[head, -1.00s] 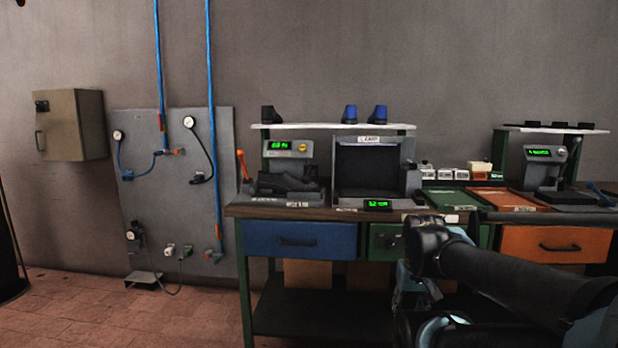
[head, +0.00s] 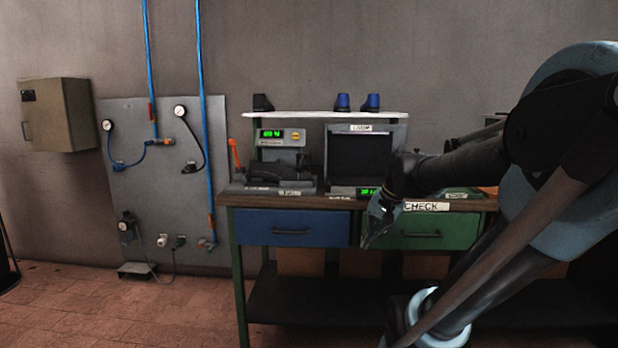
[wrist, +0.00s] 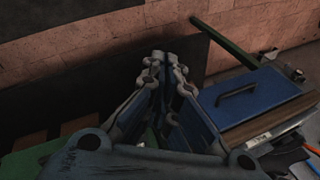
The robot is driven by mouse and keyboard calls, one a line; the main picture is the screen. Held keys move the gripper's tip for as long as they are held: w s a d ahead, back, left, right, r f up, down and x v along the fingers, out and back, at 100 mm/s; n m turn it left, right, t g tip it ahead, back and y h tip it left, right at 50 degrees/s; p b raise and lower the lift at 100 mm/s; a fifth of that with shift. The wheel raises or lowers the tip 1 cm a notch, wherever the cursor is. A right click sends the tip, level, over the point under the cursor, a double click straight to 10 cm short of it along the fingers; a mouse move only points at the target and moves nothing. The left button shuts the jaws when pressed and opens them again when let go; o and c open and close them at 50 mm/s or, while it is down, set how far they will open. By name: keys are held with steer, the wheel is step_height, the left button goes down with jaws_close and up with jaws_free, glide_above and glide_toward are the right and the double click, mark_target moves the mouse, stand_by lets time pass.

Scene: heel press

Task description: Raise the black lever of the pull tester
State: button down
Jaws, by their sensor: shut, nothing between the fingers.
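My gripper (head: 370,238) is shut and empty, in front of the bench edge between the blue and green drawers in the head view. In the wrist view its fingers (wrist: 160,60) come together and point down past the bench front toward the floor. I cannot make out a black lever on any machine now. A grey device (head: 280,160) with a green display, an orange-topped lever (head: 234,155) and a black shape stands at the bench's left end. My arm hides the right part of the bench, including the machine there.
A dark box-shaped machine (head: 358,155) stands mid-bench under a white shelf (head: 325,116). The blue drawer (head: 290,229) and green drawer (head: 470,232) are closed; the blue drawer also shows in the wrist view (wrist: 270,98). Floor at left (head: 80,310) is clear.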

mark_target(301, 163)
steer(key=w+a+r+m+y, duration=0.2)
steer(key=w+a+r+m, duration=0.1)
steer(key=w, duration=0.8)
steer(key=w+a+r+m+t+y, duration=0.1)
steer(key=w+a+r+m+y, duration=0.1)
steer(key=w+a+r+m, duration=0.2)
steer(key=w+a+r+m+y, duration=0.3)
steer(key=w+a+r, duration=0.2)
steer(key=w, duration=1.3)
step_height(301, 163, up, 3)
steer(key=shift+w+f+t, duration=0.1)
steer(key=shift+w+t, duration=0.2)
steer(key=shift+t, duration=0.1)
steer(key=x, duration=1)
steer(key=shift+a, duration=0.1)
steer(key=shift+s+a, duration=0.1)
